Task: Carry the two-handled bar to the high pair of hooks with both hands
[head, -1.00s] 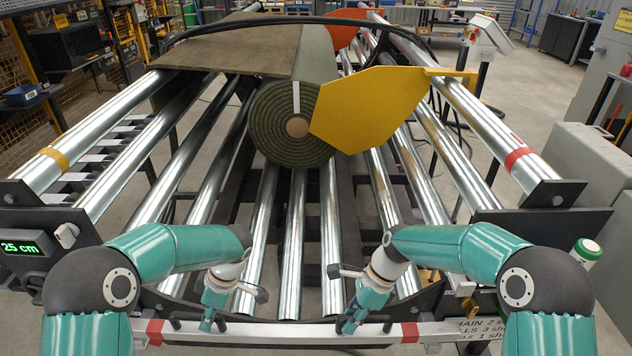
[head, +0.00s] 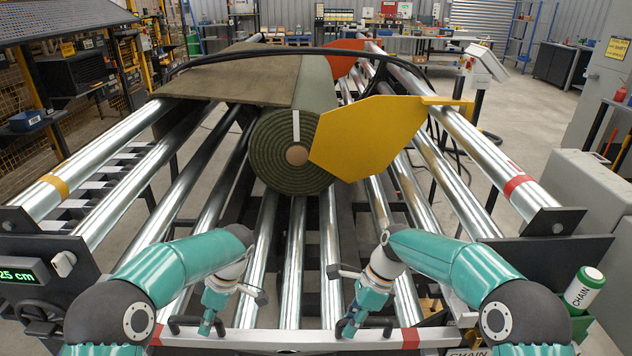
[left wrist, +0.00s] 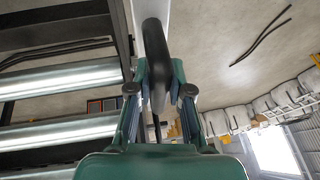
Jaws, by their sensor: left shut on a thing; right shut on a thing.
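The pale bar (head: 285,341) with red bands lies across the bottom of the head view, in front of the roller frame. My left gripper (head: 206,330) is shut on its left black handle (head: 180,322). The left wrist view shows this dark curved handle (left wrist: 155,45) between the two fingers (left wrist: 156,95). My right gripper (head: 347,332) is shut on the right black handle (head: 385,325), partly hidden by the fingers. The bar looks about level. I cannot make out the high pair of hooks in either view.
The roller frame (head: 295,265) fills the space beyond the bar, carrying a green turf roll (head: 275,150) and a yellow plate (head: 365,135). A display box (head: 17,272) stands at left. A white-and-green canister (head: 584,288) stands at right.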

